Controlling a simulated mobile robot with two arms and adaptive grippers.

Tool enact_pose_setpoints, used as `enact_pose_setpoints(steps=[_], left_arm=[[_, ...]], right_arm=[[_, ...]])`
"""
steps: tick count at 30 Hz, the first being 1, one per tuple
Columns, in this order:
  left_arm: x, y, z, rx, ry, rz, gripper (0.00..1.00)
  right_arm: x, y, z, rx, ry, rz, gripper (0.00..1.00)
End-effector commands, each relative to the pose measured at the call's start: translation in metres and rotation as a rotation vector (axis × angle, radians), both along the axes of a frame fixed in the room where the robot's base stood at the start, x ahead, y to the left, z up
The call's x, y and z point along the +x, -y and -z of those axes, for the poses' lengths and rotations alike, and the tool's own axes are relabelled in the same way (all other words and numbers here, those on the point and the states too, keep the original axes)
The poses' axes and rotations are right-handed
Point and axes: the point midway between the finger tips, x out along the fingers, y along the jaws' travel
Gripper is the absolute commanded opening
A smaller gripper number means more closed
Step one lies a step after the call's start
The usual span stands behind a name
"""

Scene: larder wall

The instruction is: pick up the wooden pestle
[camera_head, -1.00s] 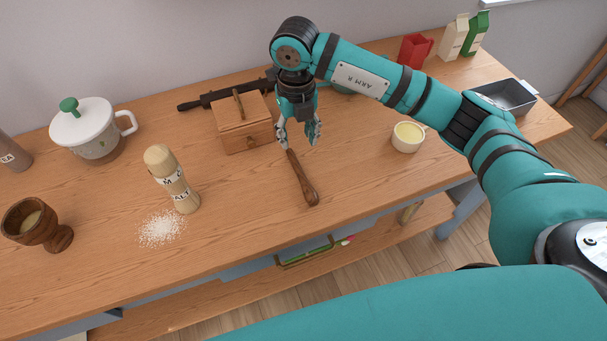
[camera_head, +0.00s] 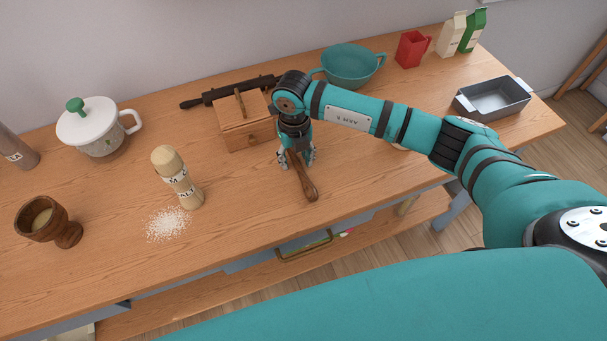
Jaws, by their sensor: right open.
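The wooden pestle (camera_head: 305,182) lies on the wooden counter, in front of the small wooden box, its thick end toward the front edge. My right gripper (camera_head: 297,163) is open and low over the pestle's far end, pointing down, with one finger on each side of it. The far end of the pestle is partly hidden by the gripper. I cannot tell whether the fingers touch it. My left gripper is not in view.
The wooden box (camera_head: 245,133) stands close behind my right gripper, with a dark rolling pin (camera_head: 220,95) behind it. A salt mill (camera_head: 178,178), spilled salt (camera_head: 167,224) and a wooden goblet (camera_head: 48,222) are to the left. A teal bowl (camera_head: 350,66) stands behind my arm.

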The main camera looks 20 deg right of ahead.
Motion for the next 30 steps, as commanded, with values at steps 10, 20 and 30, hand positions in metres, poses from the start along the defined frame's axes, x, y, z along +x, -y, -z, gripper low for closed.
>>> enact_pose_setpoints(steps=[10,20,30], left_arm=[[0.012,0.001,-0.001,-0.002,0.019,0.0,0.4],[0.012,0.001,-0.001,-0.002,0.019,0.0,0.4],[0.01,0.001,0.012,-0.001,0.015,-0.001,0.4]], right_arm=[[0.0,0.0,-0.001,0.0,0.0,0.001,0.02],[0.0,0.0,-0.001,0.0,0.001,0.001,0.0],[0.001,0.0,-0.019,0.001,0.005,0.0,0.0]])
